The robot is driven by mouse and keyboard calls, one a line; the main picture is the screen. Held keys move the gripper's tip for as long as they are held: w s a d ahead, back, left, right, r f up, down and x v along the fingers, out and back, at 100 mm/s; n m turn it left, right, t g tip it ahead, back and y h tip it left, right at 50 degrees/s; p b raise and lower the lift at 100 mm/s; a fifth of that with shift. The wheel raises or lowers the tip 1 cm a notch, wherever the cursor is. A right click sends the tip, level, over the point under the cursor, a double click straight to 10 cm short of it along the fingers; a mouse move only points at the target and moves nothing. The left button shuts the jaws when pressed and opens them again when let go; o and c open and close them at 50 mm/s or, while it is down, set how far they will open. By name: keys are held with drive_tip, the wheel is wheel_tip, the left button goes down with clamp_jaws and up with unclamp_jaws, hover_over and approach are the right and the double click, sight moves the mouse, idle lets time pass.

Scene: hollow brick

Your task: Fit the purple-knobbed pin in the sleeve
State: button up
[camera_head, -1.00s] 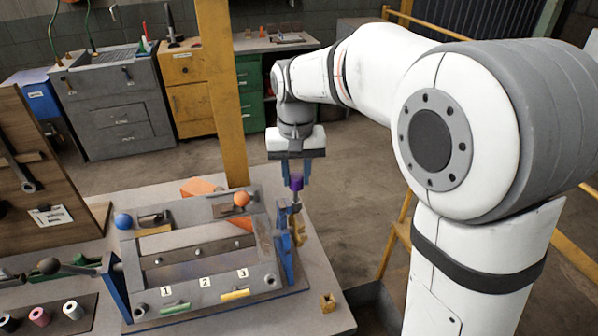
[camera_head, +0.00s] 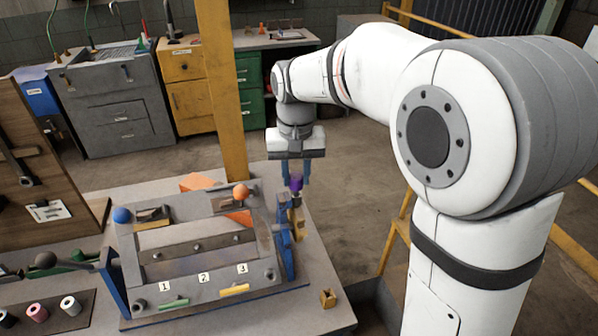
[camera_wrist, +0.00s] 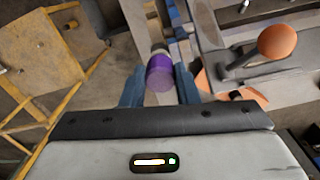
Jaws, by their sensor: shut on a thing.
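The purple-knobbed pin (camera_head: 296,184) is held upright between the fingers of my gripper (camera_head: 295,176), above the right end of the grey fixture (camera_head: 215,265). In the wrist view the purple knob (camera_wrist: 160,76) sits between the blue fingers of my gripper (camera_wrist: 160,88). The pin's shank drops from the knob towards a blue bracket (camera_head: 284,240) and a yellow part (camera_head: 299,224) at the fixture's right end. I cannot clearly make out the sleeve or whether the pin's tip is inside it.
An orange ball knob (camera_head: 241,191) and a blue ball knob (camera_head: 122,215) stand on the fixture's back side. A small brass block (camera_head: 327,298) lies near the table's front right. A yellow post (camera_head: 221,95) rises behind the table. Several small cylinders stand at the left.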

drive_tip(key=shift+f+b, duration=0.7)
drive_tip(key=shift+f, duration=0.3)
drive_tip(key=o, duration=1.1)
drive_tip(key=shift+o, duration=0.2)
wheel_tip(320, 180, up, 8)
drive_tip(key=shift+f+b, duration=0.1)
drive_tip(key=shift+b, duration=0.2)
drive_tip(key=s+d+f+t, duration=0.1)
drive_tip(key=s+d+f, duration=0.2)
drive_tip(key=s+d, duration=0.2)
drive_tip(key=s+d+f+t, duration=0.1)
drive_tip(key=s+d+f, duration=0.2)
drive_tip(key=s+d, duration=0.2)
drive_tip(key=s+d+f+m+t, duration=0.1)
drive_tip(key=s+d+f, duration=0.2)
drive_tip(key=s, duration=0.6)
drive_tip(key=shift+s+d, duration=0.15)
drive_tip(key=shift+d, duration=0.85)
